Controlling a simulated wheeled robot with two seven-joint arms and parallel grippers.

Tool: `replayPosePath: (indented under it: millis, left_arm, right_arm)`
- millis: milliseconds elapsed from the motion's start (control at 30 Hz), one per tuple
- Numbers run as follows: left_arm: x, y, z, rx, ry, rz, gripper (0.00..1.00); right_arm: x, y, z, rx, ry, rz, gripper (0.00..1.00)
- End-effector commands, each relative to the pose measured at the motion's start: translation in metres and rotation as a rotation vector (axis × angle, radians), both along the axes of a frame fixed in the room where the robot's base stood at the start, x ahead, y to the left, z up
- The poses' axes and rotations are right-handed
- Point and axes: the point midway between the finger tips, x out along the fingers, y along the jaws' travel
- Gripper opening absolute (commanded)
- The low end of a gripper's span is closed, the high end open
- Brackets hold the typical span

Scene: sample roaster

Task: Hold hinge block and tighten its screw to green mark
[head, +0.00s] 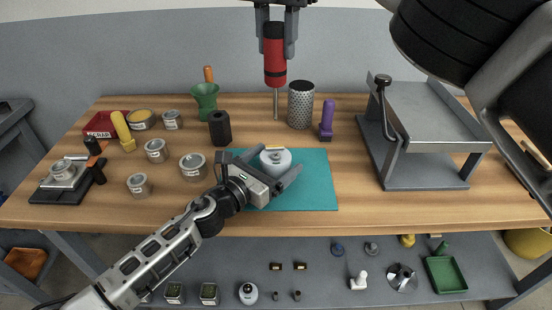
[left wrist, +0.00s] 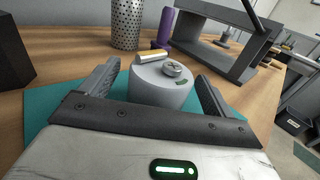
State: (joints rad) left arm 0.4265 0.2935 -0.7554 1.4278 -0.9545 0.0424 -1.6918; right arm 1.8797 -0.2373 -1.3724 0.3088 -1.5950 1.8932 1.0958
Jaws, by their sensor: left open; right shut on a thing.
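The hinge block is a light grey round block (head: 275,161) on a teal mat (head: 315,185); it also shows in the left wrist view (left wrist: 160,88). On its top are a screw with a cross slot (left wrist: 173,69) and a brass-and-white piece (left wrist: 152,57). A small green mark (left wrist: 182,82) lies beside the screw. My left gripper (head: 278,172) is open, its fingers on either side of the block with gaps visible. My right gripper (head: 275,40) is shut on a red screwdriver (head: 274,62), held upright above the table behind the block, tip down.
A perforated metal cylinder (head: 301,105), a purple-handled tool (head: 327,121) and a black block (head: 220,128) stand behind the mat. A grey metal stand (head: 425,130) is at the right. Several tins (head: 193,166) stand at the left. The mat's right side is clear.

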Motion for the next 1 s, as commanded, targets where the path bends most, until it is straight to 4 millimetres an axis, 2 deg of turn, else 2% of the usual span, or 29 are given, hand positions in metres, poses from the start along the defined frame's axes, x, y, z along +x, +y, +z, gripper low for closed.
replayPosePath:
  millis: [133, 433, 467, 667, 700, 767, 1000]
  left_arm:
    - [0.0076, -0.0069, 0.0004, 0.0, 0.0, 0.0, 0.88]
    - [0.009, -0.0079, 0.0003, 0.0, 0.0, -0.001, 0.88]
    - [0.0089, -0.0079, 0.0003, 0.0, 0.0, -0.001, 0.83]
    - [0.0088, -0.0077, 0.0001, 0.0, 0.0, 0.0, 0.27]
    - [0.0088, -0.0077, 0.0001, 0.0, 0.0, 0.0, 0.68]
    - [0.0088, -0.0077, 0.0001, 0.0, 0.0, 0.0, 0.84]
    - [0.0087, -0.0077, 0.0, 0.0, 0.0, 0.0, 0.84]
  right_arm:
    - [0.0, 0.0, 0.0004, 0.0, 0.0, 0.0, 0.0]
    - [0.0, 0.0, 0.0004, 0.0, 0.0, 0.0, 0.0]
    - [0.0, 0.0, 0.0004, 0.0, 0.0, 0.0, 0.0]
    - [0.0, 0.0, 0.0004, 0.0, 0.0, 0.0, 0.0]
    - [0.0, 0.0, 0.0004, 0.0, 0.0, 0.0, 0.0]
    - [0.0, 0.0, 0.0004, 0.0, 0.0, 0.0, 0.0]
    - [0.0, 0.0, 0.0004, 0.0, 0.0, 0.0, 0.0]
